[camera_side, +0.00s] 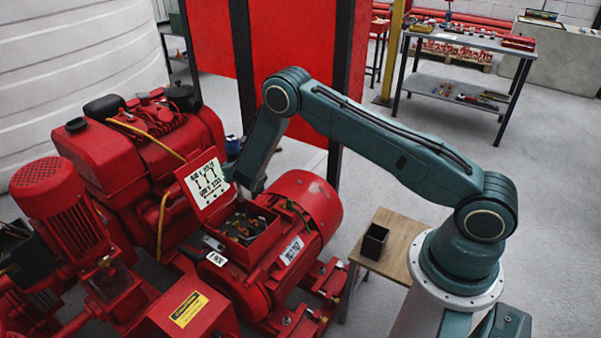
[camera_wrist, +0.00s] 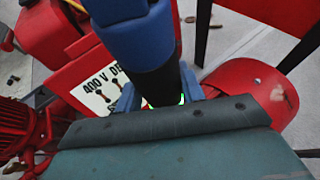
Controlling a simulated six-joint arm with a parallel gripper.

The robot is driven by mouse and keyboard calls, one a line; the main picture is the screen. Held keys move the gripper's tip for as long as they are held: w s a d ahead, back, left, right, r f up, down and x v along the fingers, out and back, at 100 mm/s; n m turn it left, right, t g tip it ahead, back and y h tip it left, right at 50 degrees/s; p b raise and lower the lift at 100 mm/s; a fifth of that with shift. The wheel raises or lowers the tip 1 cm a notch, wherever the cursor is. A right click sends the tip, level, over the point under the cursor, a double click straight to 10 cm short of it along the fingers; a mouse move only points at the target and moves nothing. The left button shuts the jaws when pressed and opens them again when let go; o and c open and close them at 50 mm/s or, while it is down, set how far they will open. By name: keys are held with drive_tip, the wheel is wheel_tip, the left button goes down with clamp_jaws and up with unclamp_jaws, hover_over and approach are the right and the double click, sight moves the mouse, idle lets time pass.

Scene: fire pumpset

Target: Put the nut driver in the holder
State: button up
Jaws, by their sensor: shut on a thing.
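The nut driver, with a thick blue and black handle (camera_wrist: 135,35), is held in my gripper (camera_wrist: 160,88), between its two blue-grey fingers. Its lower end is hidden behind the gripper body in the wrist view. In the side view, a small blue patch (camera_side: 232,146) beside my wrist appears to be its handle. My gripper (camera_side: 238,180) is at the open red terminal box (camera_side: 240,222) on the motor, beside the white diagram plate. The holder looks like the black open-topped box (camera_side: 374,241) on the small wooden table, well right of my gripper.
The red motor (camera_side: 312,205) lies between my gripper and the wooden table (camera_side: 402,232). The raised lid with its white plate (camera_side: 206,183) is close to my gripper, and a red panel (camera_side: 210,40) with dark posts stands behind. The tabletop around the black box is clear.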

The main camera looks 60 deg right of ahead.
sight(235, 143)
wheel_tip(235, 143, up, 8)
drive_tip(key=shift+f, duration=0.2)
drive_tip(key=shift+s+d+r, duration=0.1)
drive_tip(key=shift+s, duration=0.05)
drive_tip(key=s+d+f+m+g+h, duration=0.35)
drive_tip(key=s+d, duration=0.25)
drive_tip(key=s, duration=0.4)
drive_tip(key=s+d+f+m+g+h, duration=0.2)
drive_tip(key=s+d+m+g+h, duration=0.25)
drive_tip(key=s, duration=0.65)
drive_tip(key=s+d+r+m+g+y, duration=0.1)
drive_tip(key=s+d+r+m+g, duration=0.15)
drive_tip(key=s, duration=0.45)
drive_tip(key=s+d+r+m+g, duration=0.1)
drive_tip(key=s+d+m+g, duration=0.2)
drive_tip(key=s, duration=0.5)
drive_tip(key=s+d+r+m+g+y, duration=0.1)
drive_tip(key=s+r+m+g, duration=0.2)
drive_tip(key=s, duration=0.4)
wheel_tip(235, 143, down, 6)
drive_tip(key=shift+w+g, duration=0.15)
drive_tip(key=shift+g, duration=0.2)
drive_tip(key=shift+a, duration=0.1)
